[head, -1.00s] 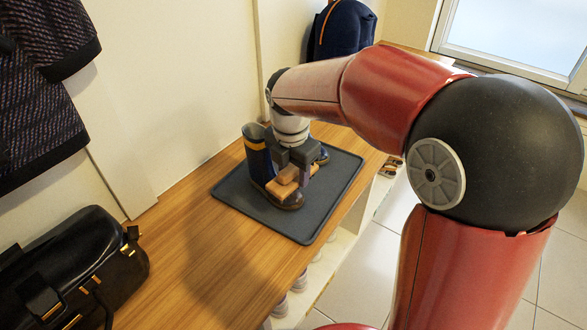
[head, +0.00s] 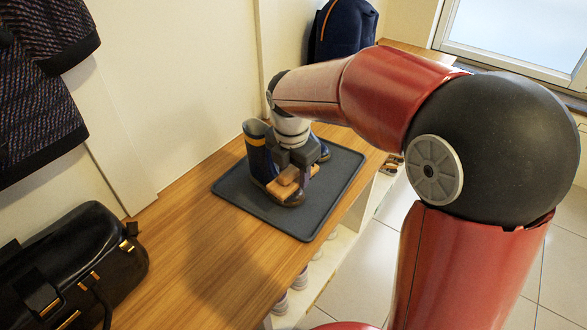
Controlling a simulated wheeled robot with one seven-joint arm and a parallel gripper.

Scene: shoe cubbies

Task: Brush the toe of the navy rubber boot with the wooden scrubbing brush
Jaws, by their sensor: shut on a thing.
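The navy rubber boot (head: 259,158) with a yellow band stands upright on a dark grey tray (head: 240,204) on the wooden bench. Its toe points toward the lower right. My gripper (head: 296,172) is shut on the wooden scrubbing brush (head: 284,188) and holds it over the boot's toe. The brush appears to be touching the toe, but its bristles are hidden from this view. A second dark boot (head: 321,150) is partly hidden behind my gripper.
A black handbag (head: 75,265) sits on the bench at lower left. A navy backpack (head: 342,30) stands at the back against the wall. A patterned garment (head: 40,100) hangs at left. Shoes show in the cubbies below the bench. The tray's front part is clear.

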